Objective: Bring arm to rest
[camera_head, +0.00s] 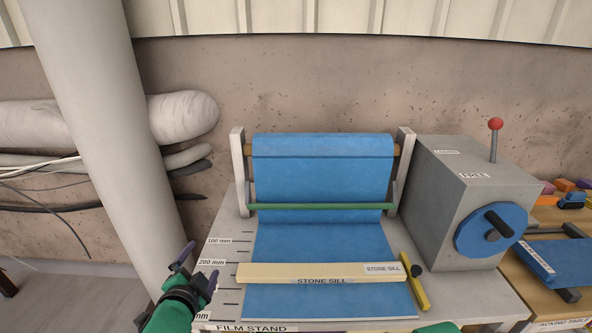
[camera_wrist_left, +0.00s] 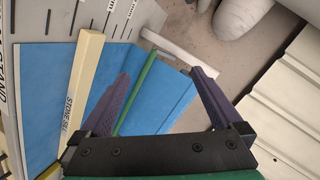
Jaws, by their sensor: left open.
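My left gripper (camera_head: 200,264) is at the left edge of the film stand (camera_head: 222,275), beside the left end of the pale stone sill bar (camera_head: 310,270). Its dark purple fingers are apart and nothing is between them. In the left wrist view the open fingers (camera_wrist_left: 160,75) stand over the stand, with the sill bar (camera_wrist_left: 84,75) to their left and the green bar (camera_wrist_left: 138,92) seen between them. The sill bar lies across the blue film (camera_head: 320,245). My right gripper is not in view; a small green part shows at the bottom edge of the head view.
A blue film roll (camera_head: 322,147) hangs at the stand's back. A grey box (camera_head: 450,180) with a blue crank wheel (camera_head: 490,230) stands to the right. A yellow piece (camera_head: 415,285) lies right of the sill. A thick pale pipe (camera_head: 100,110) rises at the left.

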